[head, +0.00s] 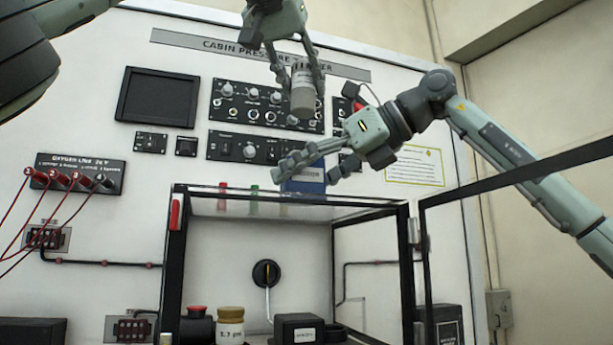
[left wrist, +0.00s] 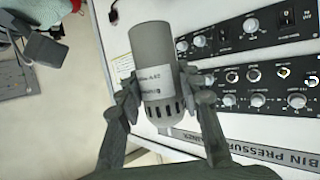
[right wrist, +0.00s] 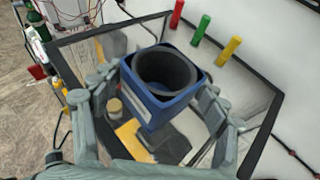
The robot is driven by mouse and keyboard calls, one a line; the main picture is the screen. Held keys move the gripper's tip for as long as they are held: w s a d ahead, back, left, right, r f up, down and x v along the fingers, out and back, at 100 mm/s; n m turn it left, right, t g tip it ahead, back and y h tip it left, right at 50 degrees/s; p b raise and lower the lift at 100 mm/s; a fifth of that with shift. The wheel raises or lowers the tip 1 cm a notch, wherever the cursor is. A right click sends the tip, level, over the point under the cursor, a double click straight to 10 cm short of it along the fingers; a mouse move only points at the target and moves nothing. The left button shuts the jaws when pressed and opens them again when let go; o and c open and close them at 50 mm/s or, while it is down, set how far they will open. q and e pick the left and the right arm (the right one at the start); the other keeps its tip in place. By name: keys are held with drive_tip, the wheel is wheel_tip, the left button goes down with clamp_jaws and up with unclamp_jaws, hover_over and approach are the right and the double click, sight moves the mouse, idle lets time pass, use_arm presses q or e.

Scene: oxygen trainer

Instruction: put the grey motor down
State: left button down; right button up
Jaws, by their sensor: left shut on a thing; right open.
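The grey motor (head: 303,92), a cylinder with a pale label, hangs upright in my left gripper (head: 299,78), high in front of the panel. In the left wrist view the motor (left wrist: 154,60) sits between both fingers, its slotted end towards the palm. My right gripper (head: 307,172) is open, lower and to the right of the motor. A blue square holder (head: 304,188) with a round dark cup inside is between its fingers. In the right wrist view the blue holder (right wrist: 152,108) shows an empty cup; I cannot tell whether the fingers touch it.
A black-framed glass cabinet (head: 175,260) stands below, its door frame (head: 425,260) swung out at right. Red (right wrist: 177,13), green (right wrist: 200,30) and yellow (right wrist: 229,47) cylinders stand near the holder. The panel (head: 100,90) with knobs is close behind. Red cables (head: 35,215) hang at left.

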drive_tip(key=c, duration=1.3)
use_arm(q)
drive_tip(key=shift+d+f, duration=0.15)
drive_tip(key=shift+f, duration=0.3)
drive_tip(key=shift+s+a+f+h, duration=0.2)
drive_tip(key=shift+a+f+h, duration=0.1)
drive_tip(key=shift+d+f, duration=0.1)
drive_tip(key=shift+f, duration=4.55)
drive_tip(key=shift+f, duration=0.5)
drive_tip(key=shift+f, duration=0.1)
drive_tip(key=c, duration=1)
unclamp_jaws()
